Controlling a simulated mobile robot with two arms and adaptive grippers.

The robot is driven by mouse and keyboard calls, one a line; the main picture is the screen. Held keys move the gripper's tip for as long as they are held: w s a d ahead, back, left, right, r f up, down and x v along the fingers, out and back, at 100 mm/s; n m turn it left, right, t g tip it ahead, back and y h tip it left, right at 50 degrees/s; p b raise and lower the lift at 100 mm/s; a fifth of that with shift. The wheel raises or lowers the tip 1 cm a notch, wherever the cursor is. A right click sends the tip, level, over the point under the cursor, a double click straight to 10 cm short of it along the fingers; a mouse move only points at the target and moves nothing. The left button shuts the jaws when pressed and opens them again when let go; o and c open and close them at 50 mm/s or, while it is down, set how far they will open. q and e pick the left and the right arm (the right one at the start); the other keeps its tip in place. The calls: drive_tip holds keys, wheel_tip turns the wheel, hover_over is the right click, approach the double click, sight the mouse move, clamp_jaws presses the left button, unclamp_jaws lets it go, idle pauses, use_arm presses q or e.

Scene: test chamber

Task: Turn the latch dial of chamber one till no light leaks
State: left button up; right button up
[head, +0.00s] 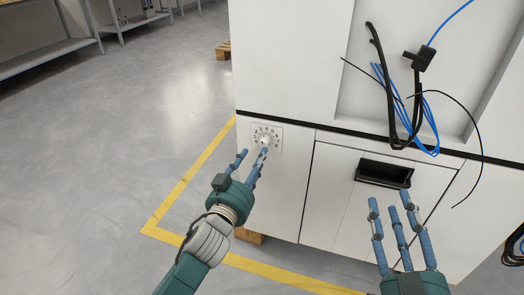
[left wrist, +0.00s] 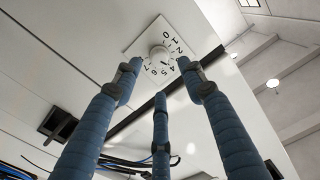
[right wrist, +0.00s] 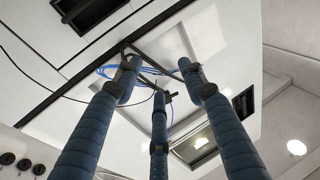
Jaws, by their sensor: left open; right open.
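My right gripper (head: 390,204) is open and empty in front of the chamber, below a black recessed handle (head: 384,174).
Black and blue cables (head: 415,125) hang from the recess above the handle and dangle at the right. Yellow floor tape (head: 190,178) runs around the chamber. A wooden pallet (head: 223,51) and grey shelving (head: 45,55) stand behind. The floor at left is clear.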

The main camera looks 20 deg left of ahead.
sight(263, 145)
use_arm(q)
drive_tip(key=w+b, duration=0.1)
drive_tip(key=w, duration=0.5)
drive_tip(key=shift+w+d+f, duration=0.1)
drive_tip(key=shift+w, duration=0.35)
use_arm(e)
wheel_tip(263, 145, up, 8)
drive_tip(key=s+t+y, duration=0.1)
drive_tip(key=s+t, duration=0.1)
drive_tip(key=t, duration=0.2)
drive_tip(key=shift+s+a+f, duration=0.15)
drive_tip(key=shift+s, duration=0.15)
use_arm(q)
drive_tip(key=shift+c, duration=0.2)
clamp_jaws()
drive_tip(key=shift+m+p, duration=0.95)
drive_tip(key=shift+m, duration=0.05)
drive_tip(key=shift+m+p, duration=0.65)
drive_tip(key=shift+m, duration=0.45)
use_arm(e)
wheel_tip(263, 145, down, 18)
drive_tip(key=w+d+g+h, duration=0.1)
drive_tip(key=d+g+h, duration=0.1)
drive_tip(key=g, duration=0.7)
drive_tip(key=shift+f+h, duration=0.2)
drive_tip(key=shift+h, duration=0.2)
